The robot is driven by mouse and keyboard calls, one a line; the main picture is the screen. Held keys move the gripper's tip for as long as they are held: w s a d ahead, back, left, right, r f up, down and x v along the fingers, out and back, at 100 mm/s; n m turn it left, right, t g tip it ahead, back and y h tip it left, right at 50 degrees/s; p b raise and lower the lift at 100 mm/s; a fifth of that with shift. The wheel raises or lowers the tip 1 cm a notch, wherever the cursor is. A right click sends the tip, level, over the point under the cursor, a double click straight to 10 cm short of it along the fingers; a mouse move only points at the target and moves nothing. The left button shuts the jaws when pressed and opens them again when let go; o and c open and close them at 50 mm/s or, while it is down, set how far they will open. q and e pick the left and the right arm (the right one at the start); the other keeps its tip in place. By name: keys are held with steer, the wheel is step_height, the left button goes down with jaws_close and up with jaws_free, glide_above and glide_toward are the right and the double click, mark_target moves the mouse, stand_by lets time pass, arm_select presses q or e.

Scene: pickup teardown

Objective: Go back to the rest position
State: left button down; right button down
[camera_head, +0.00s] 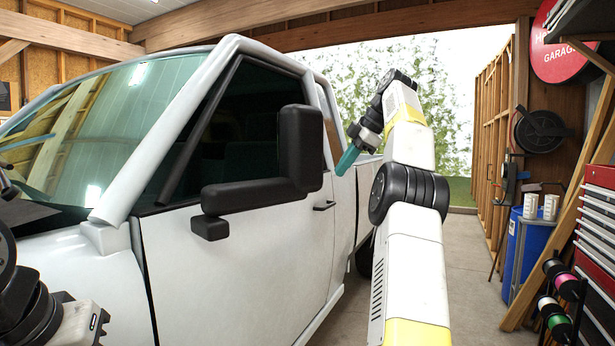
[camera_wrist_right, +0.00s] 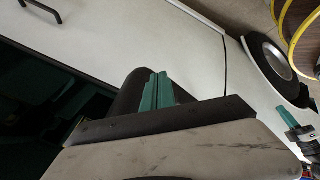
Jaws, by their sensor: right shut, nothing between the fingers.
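My right gripper (camera_head: 347,160) has teal fingers and is in the air just right of the black side mirror, beside the white pickup's (camera_head: 240,240) door. Its fingers are shut together and empty, which also shows in the right wrist view (camera_wrist_right: 157,91). My right arm rises from the bottom, bends at the top and turns down toward the truck. Part of my left arm shows at the lower left of the head view. A teal-tipped part at the right of the wrist view looks like my left gripper (camera_wrist_right: 287,117); its opening is unclear.
The black side mirror (camera_head: 300,150) juts out close to my right gripper. A blue barrel (camera_head: 528,250), a red tool cabinet (camera_head: 598,235) and spools (camera_head: 556,320) stand at the right. Concrete floor (camera_head: 470,270) is clear between my right arm and the barrel.

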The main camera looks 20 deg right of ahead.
steer(key=s+a+f+m+h, duration=0.1)
steer(key=s+a+m, duration=0.35)
steer(key=a, duration=0.25)
steer(key=s+a+m+h, duration=0.1)
steer(key=s+a+m, duration=0.35)
steer(key=a, duration=0.35)
steer(key=s+a+f+m, duration=0.3)
steer(key=s+f, duration=0.8)
steer(key=s+a+f+m, duration=0.4)
steer(key=s+f, duration=0.6)
steer(key=s, duration=0.1)
steer(key=shift+s+a+f+t, duration=0.2)
steer(key=shift+s+f+t, duration=0.1)
steer(key=shift+f, duration=0.1)
steer(key=shift+d, duration=0.1)
